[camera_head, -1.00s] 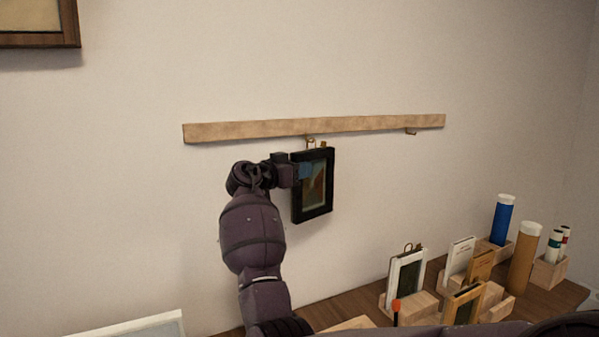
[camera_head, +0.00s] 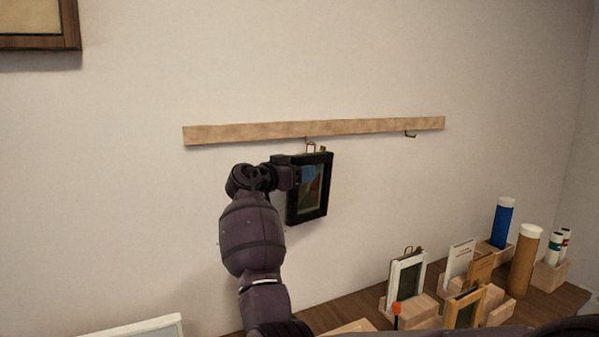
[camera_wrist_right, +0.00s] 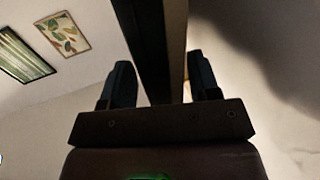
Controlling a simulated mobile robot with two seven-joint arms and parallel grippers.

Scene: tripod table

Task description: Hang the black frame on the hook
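My left gripper is not in view.
The wooden rail (camera_head: 240,131) has another hook (camera_head: 410,134) at its right, empty. Below right, a table (camera_head: 553,297) holds a white frame (camera_head: 392,279), a blue tube (camera_head: 502,222), a brown tube (camera_head: 523,262) and wooden stands. A large picture (camera_head: 40,45) hangs upper left.

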